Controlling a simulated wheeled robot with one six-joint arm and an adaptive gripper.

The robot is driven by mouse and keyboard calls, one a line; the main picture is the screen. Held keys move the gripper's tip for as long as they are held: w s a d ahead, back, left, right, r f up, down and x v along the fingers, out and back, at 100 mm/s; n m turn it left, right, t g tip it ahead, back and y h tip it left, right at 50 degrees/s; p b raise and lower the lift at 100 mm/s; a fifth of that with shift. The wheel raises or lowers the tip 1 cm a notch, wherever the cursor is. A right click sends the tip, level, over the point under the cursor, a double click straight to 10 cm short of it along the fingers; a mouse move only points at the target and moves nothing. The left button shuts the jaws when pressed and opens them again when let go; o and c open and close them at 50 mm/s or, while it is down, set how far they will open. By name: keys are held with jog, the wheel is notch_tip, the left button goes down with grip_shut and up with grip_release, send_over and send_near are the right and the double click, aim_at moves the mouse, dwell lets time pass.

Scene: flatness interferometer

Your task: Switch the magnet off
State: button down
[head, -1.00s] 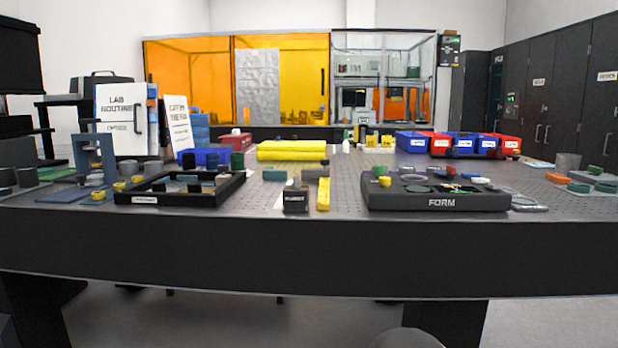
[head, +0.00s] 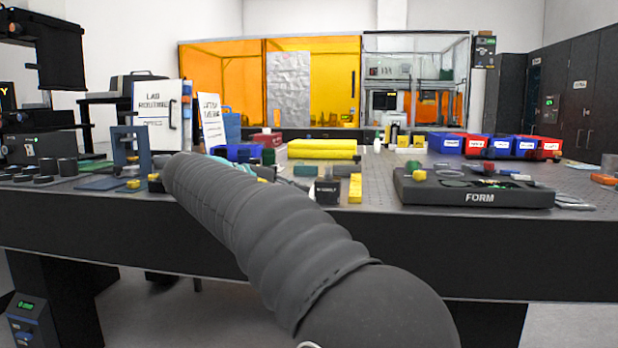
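A small black box with a white label (head: 327,190) stands near the table's front edge, just right of my arm. Its label looks like "MAGNET" but is too small to read surely, and no switch setting can be made out. My dark grey, ribbed arm crosses the view from the lower right to the upper left. My gripper cannot be made out beyond the arm's far end. The arm hides most of the black-framed tray.
The dark table (head: 590,205) spans the view. A black "FORM" case (head: 480,198) with small parts stands right of the box. A yellow roll (head: 322,149) and blue and red bins (head: 447,143) lie farther back. A blue frame (head: 131,150) stands at left.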

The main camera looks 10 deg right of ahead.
aim_at(328, 172)
jog(key=w+a+r+m+t+h, duration=0.1)
jog(key=w+a+r+h, duration=0.2)
jog(key=a, duration=0.5)
jog(key=b+x, duration=0.1)
jog(key=x, duration=0.7)
jog(key=shift+w+d+f, duration=0.15)
jog(key=shift+d, duration=0.25)
jog(key=d, duration=0.3)
jog(key=shift+s+d, duration=0.15)
jog(key=shift+s, duration=0.15)
jog(key=shift+s+d+b, duration=0.15)
jog(key=shift+d+b, duration=0.15)
jog(key=shift+d, duration=0.25)
jog(key=shift+a+f+t, duration=0.1)
jog(key=shift+a+t, duration=0.05)
jog(key=shift+t, duration=0.15)
